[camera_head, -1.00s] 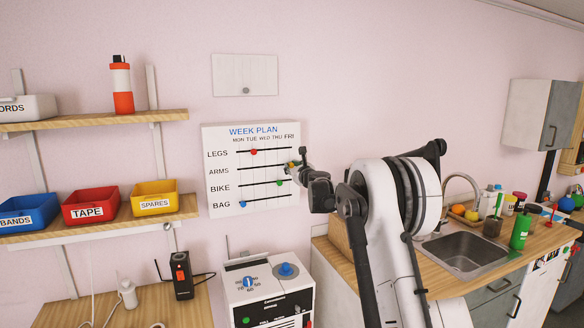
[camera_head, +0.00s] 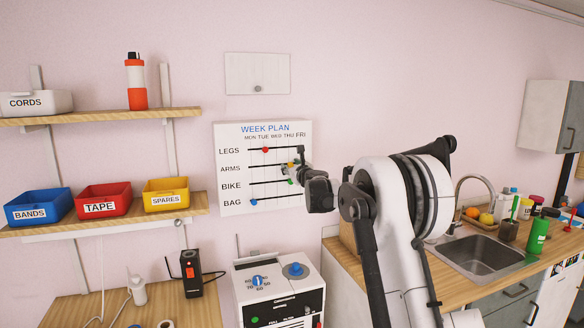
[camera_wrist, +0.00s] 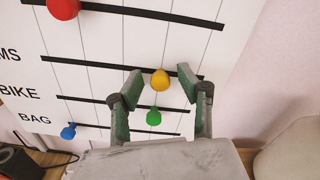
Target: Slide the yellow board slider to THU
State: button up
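The white WEEK PLAN board (camera_head: 222,175) hangs on the wall with black horizontal tracks. The yellow slider (camera_wrist: 160,79) is on the ARMS track, at or near the fourth day line, THU; it also shows small in the head view (camera_head: 291,164). My gripper (camera_wrist: 160,70) is open, with its green-padded fingers either side of the yellow slider. The right finger looks closer to it; I cannot tell if it touches. The green slider (camera_wrist: 153,117) on BIKE shows just below, also between the fingers in the picture. My gripper partly covers the board's right side in the head view.
A red slider (camera_head: 265,150) is on the LEGS track and a blue slider (camera_head: 254,202) on BAG. A white machine with dials (camera_head: 240,290) stands below the board. Shelves with bins are left; the sink counter (camera_head: 455,285) is right.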

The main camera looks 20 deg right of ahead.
jog(key=s, duration=1.2)
jog(key=shift+d, duration=0.1)
dwell(0.4)
jog(key=s+a+f+n+g+y+b, duration=0.1)
jog(key=s+a+n+g+y+b, duration=0.15)
jog(key=s+a+n, duration=0.8)
jog(key=s+a+f+n+g+y+b, duration=0.1)
jog(key=s+a+n+g+y+b, duration=0.15)
jog(key=s+a+n, duration=0.8)
jog(key=s+d+f+n+g+h+b, duration=0.1)
jog(key=s+d+f+n+g, duration=0.1)
jog(key=s+f, duration=0.4)
jog(key=s+d+f+n+g+h+b, duration=0.1)
jog(key=s+f+n, duration=0.4)
jog(key=s, duration=1.2)
jog(key=s+d+f+n+g+h+b, duration=0.1)
jog(key=s+d+f+n+g+h, duration=0.1)
jog(key=s+f, duration=0.7)
jog(key=s+n+g+h, duration=0.1)
jog(key=s+n, duration=0.1)
jog(key=s, duration=0.1)
jog(key=shift+s+d+f, duration=0.15)
jog(key=shift+d, duration=0.25)
